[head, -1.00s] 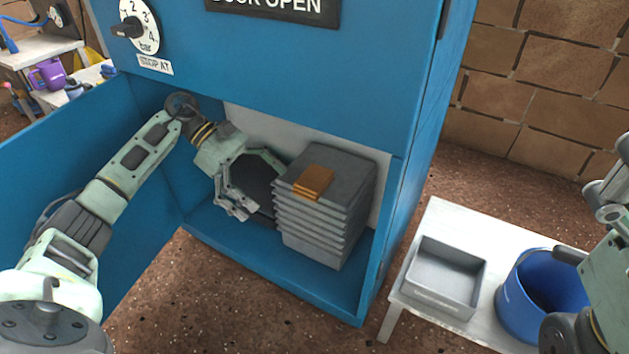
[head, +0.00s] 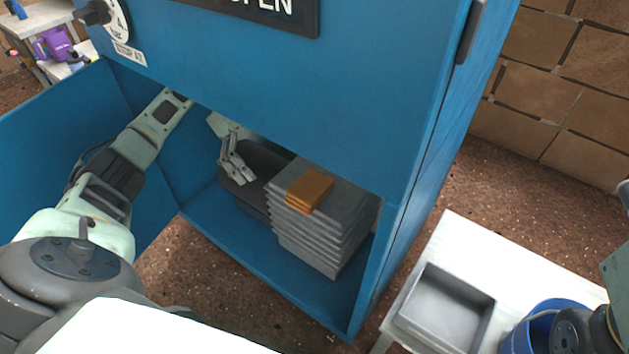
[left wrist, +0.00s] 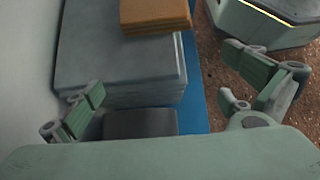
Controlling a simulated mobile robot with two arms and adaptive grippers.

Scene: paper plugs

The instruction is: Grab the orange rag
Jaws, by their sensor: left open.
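The orange rag (head: 309,190) lies folded on top of a stack of grey trays (head: 318,236) inside the open blue cabinet. It also shows at the top of the left wrist view (left wrist: 155,14). My left gripper (head: 238,176) is inside the cabinet, to the left of the stack and apart from the rag. In the left wrist view its fingers (left wrist: 158,115) are spread wide and empty, with the stack beyond them. Part of my left arm is hidden behind the cabinet's upper front. At the right edge only part of my right arm shows; its fingertips are not in view.
The cabinet's blue upper front (head: 290,90) hangs over the opening, and its open door (head: 70,150) stands at left. A white table (head: 480,255) at right holds an empty grey bin (head: 446,306) and a blue bucket (head: 548,308). A dark rounded object (head: 250,190) sits behind the gripper.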

